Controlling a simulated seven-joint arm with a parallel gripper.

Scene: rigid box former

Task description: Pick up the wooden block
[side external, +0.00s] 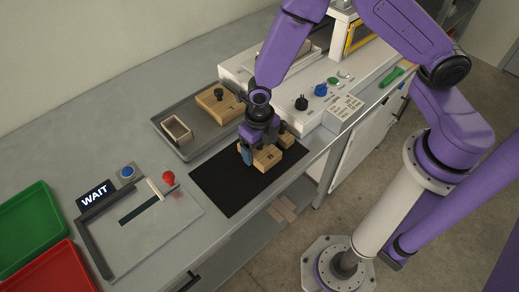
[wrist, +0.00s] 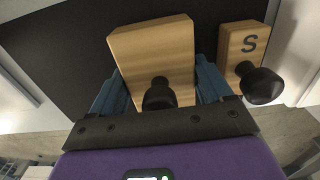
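A larger wooden block (side external: 266,158) with a dark knob lies on the black mat in the side view. It also shows in the wrist view (wrist: 155,52), between the two blue fingers of my gripper (wrist: 163,92). The fingers are spread wide, one at each side of this block; whether both touch it, I cannot tell. In the side view my gripper (side external: 247,151) is down at the block and hides part of it. A smaller wooden block (wrist: 238,40) marked S, with a black knob, is just outside the right finger; it also shows in the side view (side external: 285,139).
The black mat (side external: 222,190) has bare room at left and front. A grey tray (side external: 190,150) behind holds another knobbed wooden block (side external: 220,103) and an open wooden box (side external: 177,132). A WAIT panel (side external: 94,193), red ball-topped lever (side external: 168,177) and green and red bins stand left.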

